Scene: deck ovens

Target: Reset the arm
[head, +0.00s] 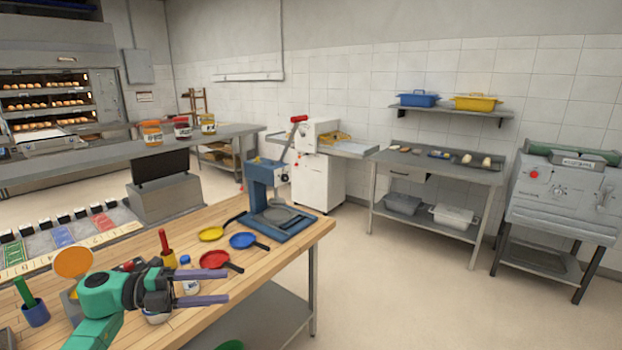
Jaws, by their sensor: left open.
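My left gripper (215,287) is in the lower left of the head view, on a green arm link, over the near part of the wooden table (300,232). Its two purple-grey fingers point right and stand apart, with nothing held between them that I can see. A small white bottle with a blue cap (187,272) stands just behind the fingers and is partly hidden. A white container (157,316) shows partly below the gripper. My right gripper does not show.
Red (220,260), blue (248,241) and yellow (212,233) pans lie beyond the gripper. A blue press (266,190) stands at the table's far corner. A blue cup (35,313) stands at left. Floor right of the table is clear. Jars (152,133) stand on the grey counter.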

